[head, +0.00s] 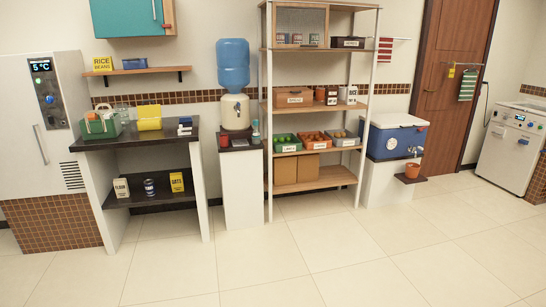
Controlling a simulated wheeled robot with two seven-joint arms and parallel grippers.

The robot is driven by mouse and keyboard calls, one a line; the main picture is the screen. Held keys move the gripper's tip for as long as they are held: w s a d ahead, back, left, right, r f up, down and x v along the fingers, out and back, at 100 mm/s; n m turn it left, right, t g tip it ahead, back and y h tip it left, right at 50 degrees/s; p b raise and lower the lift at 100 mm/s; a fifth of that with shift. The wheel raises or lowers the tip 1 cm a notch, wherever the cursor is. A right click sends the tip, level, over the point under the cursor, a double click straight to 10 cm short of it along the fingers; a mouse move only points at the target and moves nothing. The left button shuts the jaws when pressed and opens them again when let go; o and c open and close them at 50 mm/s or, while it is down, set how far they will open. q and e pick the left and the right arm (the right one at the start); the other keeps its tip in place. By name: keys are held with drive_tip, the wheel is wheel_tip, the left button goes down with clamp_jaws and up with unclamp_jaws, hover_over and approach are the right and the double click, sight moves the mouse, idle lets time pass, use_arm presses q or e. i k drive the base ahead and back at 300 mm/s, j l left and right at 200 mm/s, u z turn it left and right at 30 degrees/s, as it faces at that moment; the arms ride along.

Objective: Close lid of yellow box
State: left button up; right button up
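A yellow box (149,118) stands on the dark counter top of an open shelf unit at the left of the head view. It is small in the picture, and I cannot clearly tell how its lid is set. A green container (100,127) with several things in it stands to its left. Small blue and white items (185,127) lie to its right. Neither of my grippers is in view.
The counter (165,138) has a lower shelf with several packages. A fridge (45,120) stands to its left. A water dispenser (234,95), a rack (268,190) and a blue cooler (393,140) stand to the right. The tiled floor (290,260) in front is clear.

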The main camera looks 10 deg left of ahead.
sight(144, 111)
drive_tip(key=i+j, duration=0.25)
drive_tip(key=i, duration=0.25)
drive_tip(key=i+j, duration=0.3)
drive_tip(key=i, duration=0.2)
drive_tip(key=i+j, duration=0.25)
drive_tip(key=i, duration=0.3)
drive_tip(key=i+j+u, duration=0.1)
drive_tip(key=i+j, duration=0.15)
drive_tip(key=i, duration=0.25)
drive_tip(key=i+j, duration=0.35)
drive_tip(key=j, duration=0.15)
drive_tip(key=i+j, duration=0.4)
drive_tip(key=j+u, duration=0.05)
drive_tip(key=j, duration=0.05)
